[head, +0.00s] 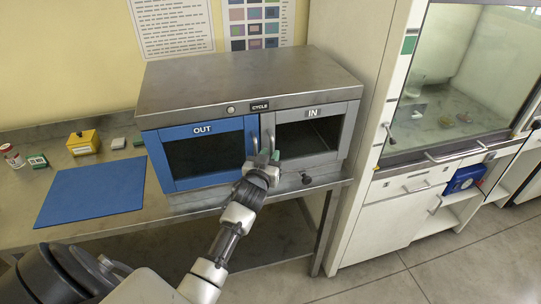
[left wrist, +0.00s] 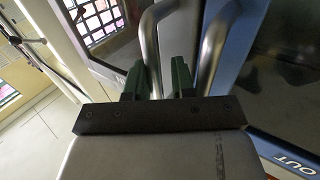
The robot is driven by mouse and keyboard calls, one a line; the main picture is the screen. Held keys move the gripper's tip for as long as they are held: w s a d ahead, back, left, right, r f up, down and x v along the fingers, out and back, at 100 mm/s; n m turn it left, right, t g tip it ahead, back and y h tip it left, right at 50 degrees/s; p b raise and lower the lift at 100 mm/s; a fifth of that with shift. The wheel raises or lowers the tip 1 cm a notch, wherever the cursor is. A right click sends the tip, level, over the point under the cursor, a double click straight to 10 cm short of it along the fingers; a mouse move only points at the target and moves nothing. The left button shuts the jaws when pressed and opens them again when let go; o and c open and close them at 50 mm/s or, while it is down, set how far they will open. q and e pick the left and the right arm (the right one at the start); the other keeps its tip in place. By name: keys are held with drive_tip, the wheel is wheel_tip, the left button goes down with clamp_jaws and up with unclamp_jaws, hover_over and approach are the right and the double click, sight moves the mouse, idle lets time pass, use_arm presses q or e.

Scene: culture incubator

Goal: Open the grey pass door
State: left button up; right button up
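The grey pass door (head: 311,160), marked IN, is the right door on the front of a steel pass box (head: 240,80). It has a dark window and looks closed. Its upright bar handle (left wrist: 151,42) shows in the left wrist view, between the two green fingers of my left gripper (left wrist: 157,82). The fingers stand apart around the bar, with a gap visible on the right side. In the head view my left gripper (head: 264,160) is at the handles in the middle of the box. My right gripper is not in view.
The blue OUT door (head: 204,178) is closed on the left; its handle (left wrist: 213,45) stands just outside my right-hand finger in the wrist view. A blue mat (head: 93,194), a yellow box (head: 83,143) and small containers lie on the bench. A fume hood (head: 455,90) stands at the right.

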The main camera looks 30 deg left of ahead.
use_arm(q)
drive_tip(key=b+v, duration=0.2)
drive_tip(key=v, duration=0.8)
drive_tip(key=s+d+f+m+g+h+b, duration=0.1)
drive_tip(key=s+d+f+g, duration=0.1)
drive_tip(key=f, duration=0.8)
drive_tip(key=s+d+f+g+h+b, duration=0.1)
drive_tip(key=s+d+f+g, duration=0.1)
drive_tip(key=f, duration=0.9)
drive_tip(key=s+d+f+m+g+h+b, duration=0.1)
drive_tip(key=s+d+f+g+b, duration=0.1)
drive_tip(key=f, duration=0.9)
drive_tip(key=shift+s+d+f+m+g, duration=0.15)
drive_tip(key=shift+s+d+m+g, duration=0.1)
drive_tip(key=shift+d+m+g, duration=0.1)
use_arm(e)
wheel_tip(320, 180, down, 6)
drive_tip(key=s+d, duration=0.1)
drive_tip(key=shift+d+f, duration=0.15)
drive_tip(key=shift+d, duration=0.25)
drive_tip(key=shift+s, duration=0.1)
